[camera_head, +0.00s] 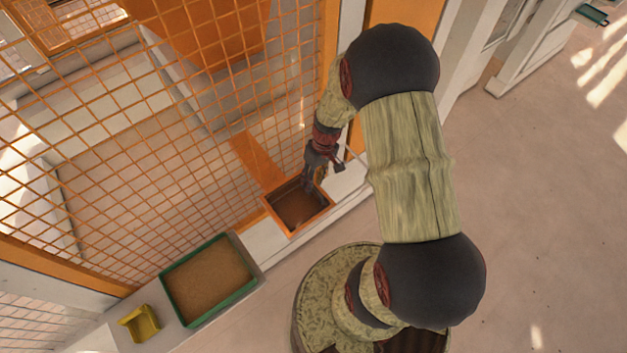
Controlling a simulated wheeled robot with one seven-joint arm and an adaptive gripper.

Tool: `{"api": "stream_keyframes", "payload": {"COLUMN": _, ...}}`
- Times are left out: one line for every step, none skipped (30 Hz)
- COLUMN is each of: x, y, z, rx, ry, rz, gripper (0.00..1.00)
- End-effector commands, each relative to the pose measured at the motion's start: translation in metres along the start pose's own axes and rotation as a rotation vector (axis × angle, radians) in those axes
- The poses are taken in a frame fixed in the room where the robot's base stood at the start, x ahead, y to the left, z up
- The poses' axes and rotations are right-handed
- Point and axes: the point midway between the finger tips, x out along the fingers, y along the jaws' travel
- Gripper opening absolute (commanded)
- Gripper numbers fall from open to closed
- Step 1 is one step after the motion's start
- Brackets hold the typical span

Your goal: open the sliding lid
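An orange-rimmed box (326,213) stands on the pale ledge, in the middle of the head view. Its top shows a brown surface inside the rim; I cannot tell whether this is a lid or the inside of the box. An orange strip (258,162) runs back from the box beyond the mesh; I cannot tell whether it is the sliding lid. My gripper (309,185) points down at the back right part of the box, at or just above it. Its fingers are small and dark, so whether they touch anything or are open is unclear.
An orange mesh fence (110,130) rises along the ledge behind the box. A green-rimmed tray (247,290) with brown filling and a small yellow scoop-like container (140,323) sit to the left on the ledge. The floor at the right (550,220) is clear.

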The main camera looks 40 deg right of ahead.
Motion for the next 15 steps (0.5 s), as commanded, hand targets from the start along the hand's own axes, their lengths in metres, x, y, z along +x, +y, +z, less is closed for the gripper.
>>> {"api": "stream_keyframes", "payload": {"x": 0.0013, "y": 0.0000, "z": 0.0000, "rx": 0.000, "ry": 0.000, "rz": 0.000, "gripper": 0.30}}
{"api": "stream_keyframes", "payload": {"x": 0.0018, "y": 0.0000, "z": 0.0000, "rx": 0.000, "ry": 0.000, "rz": 0.000, "gripper": 0.30}}
{"api": "stream_keyframes", "payload": {"x": 0.0021, "y": 0.0000, "z": 0.0000, "rx": 0.000, "ry": 0.000, "rz": 0.000, "gripper": 0.30}}
{"api": "stream_keyframes", "payload": {"x": 0.0022, "y": 0.0000, "z": 0.0000, "rx": 0.000, "ry": 0.000, "rz": 0.000, "gripper": 0.30}}
{"api": "stream_keyframes", "payload": {"x": 0.0021, "y": 0.0000, "z": 0.0000, "rx": 0.000, "ry": 0.000, "rz": 0.000, "gripper": 0.30}}
{"api": "stream_keyframes", "payload": {"x": 0.0021, "y": 0.0000, "z": 0.0001, "rx": 0.000, "ry": 0.000, "rz": 0.000, "gripper": 0.30}}
{"api": "stream_keyframes", "payload": {"x": 0.0020, "y": 0.0000, "z": 0.0001, "rx": 0.000, "ry": 0.000, "rz": 0.000, "gripper": 0.30}}
{"api": "stream_keyframes", "payload": {"x": 0.0020, "y": 0.0000, "z": 0.0001, "rx": 0.000, "ry": 0.000, "rz": 0.000, "gripper": 0.30}}
{"api": "stream_keyframes", "payload": {"x": 0.0020, "y": 0.0000, "z": 0.0001, "rx": 0.000, "ry": 0.000, "rz": 0.000, "gripper": 0.28}}
{"api": "stream_keyframes", "payload": {"x": 0.0020, "y": 0.0000, "z": 0.0002, "rx": 0.000, "ry": 0.000, "rz": 0.000, "gripper": 0.27}}
{"api": "stream_keyframes", "payload": {"x": 0.0019, "y": 0.0000, "z": 0.0002, "rx": 0.000, "ry": 0.000, "rz": 0.000, "gripper": 0.25}}
{"api": "stream_keyframes", "payload": {"x": 0.0019, "y": 0.0000, "z": 0.0002, "rx": 0.000, "ry": 0.000, "rz": 0.000, "gripper": 0.23}}
{"api": "stream_keyframes", "payload": {"x": 0.0019, "y": 0.0000, "z": 0.0002, "rx": 0.000, "ry": 0.000, "rz": 0.000, "gripper": 0.21}}
{"api": "stream_keyframes", "payload": {"x": 0.0019, "y": 0.0000, "z": 0.0002, "rx": 0.000, "ry": 0.000, "rz": 0.000, "gripper": 0.19}}
{"api": "stream_keyframes", "payload": {"x": 0.0019, "y": 0.0000, "z": 0.0002, "rx": 0.000, "ry": 0.000, "rz": 0.000, "gripper": 0.17}}
